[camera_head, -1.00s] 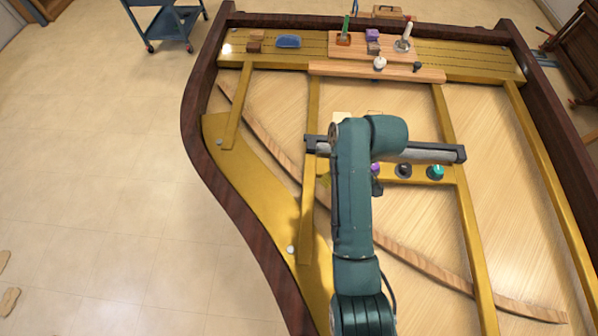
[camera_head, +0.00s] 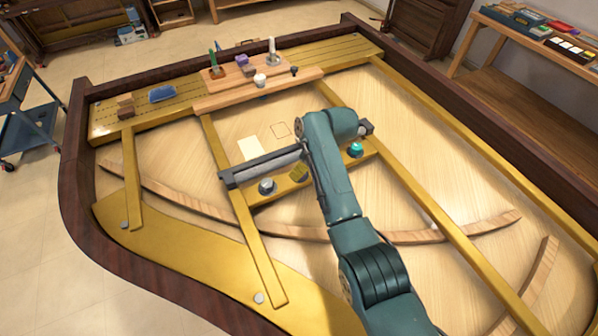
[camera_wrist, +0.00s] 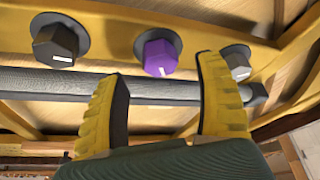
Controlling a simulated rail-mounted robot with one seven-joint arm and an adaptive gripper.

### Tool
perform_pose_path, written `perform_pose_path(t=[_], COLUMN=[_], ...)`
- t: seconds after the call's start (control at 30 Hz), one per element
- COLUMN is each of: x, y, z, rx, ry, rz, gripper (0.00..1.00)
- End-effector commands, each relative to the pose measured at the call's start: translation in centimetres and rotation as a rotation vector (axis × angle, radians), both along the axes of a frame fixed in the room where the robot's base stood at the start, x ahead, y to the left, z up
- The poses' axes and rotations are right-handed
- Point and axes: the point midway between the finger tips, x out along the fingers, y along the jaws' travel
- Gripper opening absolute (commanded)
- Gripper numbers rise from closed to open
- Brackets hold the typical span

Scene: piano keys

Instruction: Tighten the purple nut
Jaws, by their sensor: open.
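The purple nut (camera_wrist: 160,54) is in the upper middle of the wrist view, a faceted knob with a white mark, seated on a dark round base on a yellow rail. My gripper (camera_wrist: 163,69) is open, its two yellow ribbed fingers reaching up toward the nut. In the picture one finger lies below left of the nut and one to its right. Neither finger is seen touching it, and the depth gap is hard to judge.
A dark grey nut (camera_wrist: 56,46) and a lighter grey nut (camera_wrist: 237,61) flank the purple one. A grey bar (camera_wrist: 45,82) runs alongside. A teal nut (camera_head: 355,149) is right of my arm. Small items stand on a wooden board (camera_head: 260,92) at the back.

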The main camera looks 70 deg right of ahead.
Motion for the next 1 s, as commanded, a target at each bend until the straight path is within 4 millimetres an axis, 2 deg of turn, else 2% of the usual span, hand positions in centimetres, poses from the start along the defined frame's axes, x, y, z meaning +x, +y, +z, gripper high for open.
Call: perform_pose_path(t=[0.03, 0.1, 0.2, 0.53, 0.87, 1.0], x=[0.4, 0.8, 1.3, 1.4, 1.4, 1.4], y=[0.0, -0.1, -0.2, -0.2, -0.2, -0.2], z=[-1.1, -2.1, -3.0, -3.4, -3.4, -3.4], rx=[0.001, 0.000, -0.001, -0.001, -0.001, -0.002], ry=[0.001, 0.000, -0.001, -0.001, -0.001, -0.002], rz=[0.001, 0.001, 0.002, 0.001, 0.001, 0.001], gripper=[0.70, 0.70, 0.70, 0.69, 0.05, 0.02])
